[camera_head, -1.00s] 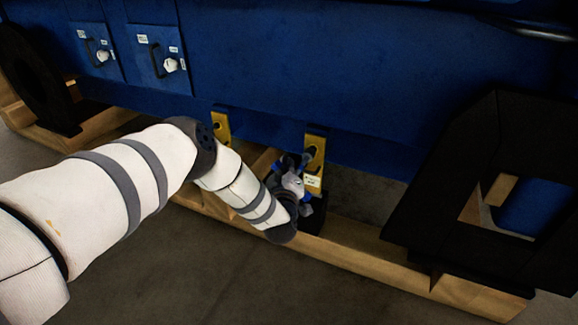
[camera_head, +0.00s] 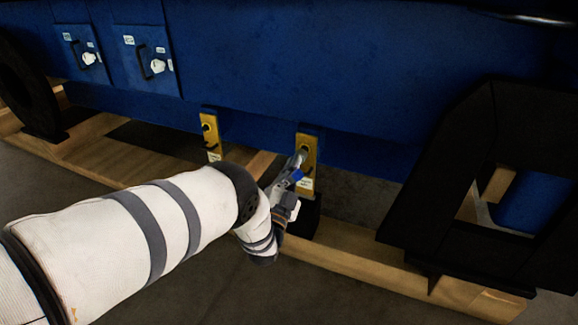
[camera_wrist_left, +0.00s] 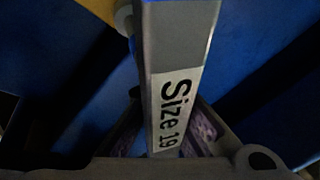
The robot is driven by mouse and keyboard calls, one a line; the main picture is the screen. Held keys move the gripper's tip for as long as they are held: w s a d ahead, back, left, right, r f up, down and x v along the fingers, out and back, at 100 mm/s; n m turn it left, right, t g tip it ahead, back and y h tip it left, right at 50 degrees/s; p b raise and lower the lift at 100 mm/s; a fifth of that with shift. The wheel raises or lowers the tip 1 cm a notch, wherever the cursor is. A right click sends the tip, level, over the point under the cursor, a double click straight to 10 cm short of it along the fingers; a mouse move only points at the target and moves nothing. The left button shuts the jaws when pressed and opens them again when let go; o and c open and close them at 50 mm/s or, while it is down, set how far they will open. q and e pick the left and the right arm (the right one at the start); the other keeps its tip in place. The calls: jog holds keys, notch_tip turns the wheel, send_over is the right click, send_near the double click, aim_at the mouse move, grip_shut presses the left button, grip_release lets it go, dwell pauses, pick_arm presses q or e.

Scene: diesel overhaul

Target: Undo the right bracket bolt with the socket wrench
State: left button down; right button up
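The right bracket (camera_head: 306,160) is a yellow plate with a label at its lower end, on the lower edge of the blue engine side. My left gripper (camera_head: 287,186) is just below and left of it. It is shut on the socket wrench, whose blue and metal tool end (camera_head: 298,160) points up to the bracket's upper part. In the left wrist view the wrench (camera_wrist_left: 178,85) is a grey bar marked "Size 19" between my fingers. The bolt is hidden behind the wrench end, and I cannot tell whether the socket sits on it. My right gripper is not in view.
The left bracket (camera_head: 210,135) is a similar yellow plate further left. A wooden beam (camera_head: 350,252) runs below the brackets. A large black frame (camera_head: 430,190) stands at the right. Two blue panels with handles (camera_head: 150,60) are at upper left.

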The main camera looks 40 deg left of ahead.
pick_arm(q)
jog(key=m, duration=0.1)
jog(key=m+h, duration=0.1)
jog(key=m, duration=0.1)
jog(key=m+h, duration=0.1)
jog(key=m, duration=0.1)
jog(key=shift+w+d+t, duration=0.15)
jog(key=shift+d+t, duration=0.15)
jog(key=shift+d, duration=0.1)
jog(key=shift+w, duration=0.1)
jog(key=n+y, duration=0.1)
jog(key=n, duration=0.2)
jog(key=a+n+g+y, duration=0.1)
jog(key=n, duration=0.2)
jog(key=a+r+n+y, duration=0.1)
jog(key=n+y, duration=0.1)
jog(key=n, duration=0.1)
jog(key=shift+w+g, duration=0.3)
jog(key=shift+w, duration=0.05)
jog(key=n, duration=0.2)
jog(key=n+g+y+p, duration=0.1)
jog(key=shift+a+r+n, duration=0.15)
jog(key=shift+a+n, duration=0.15)
jog(key=shift+n, duration=0.1)
jog(key=shift+s+a+n+g+y+p, duration=0.15)
jog(key=shift+n+g+y+p, duration=0.2)
jog(key=shift+n, duration=0.65)
jog(key=shift+f, duration=0.35)
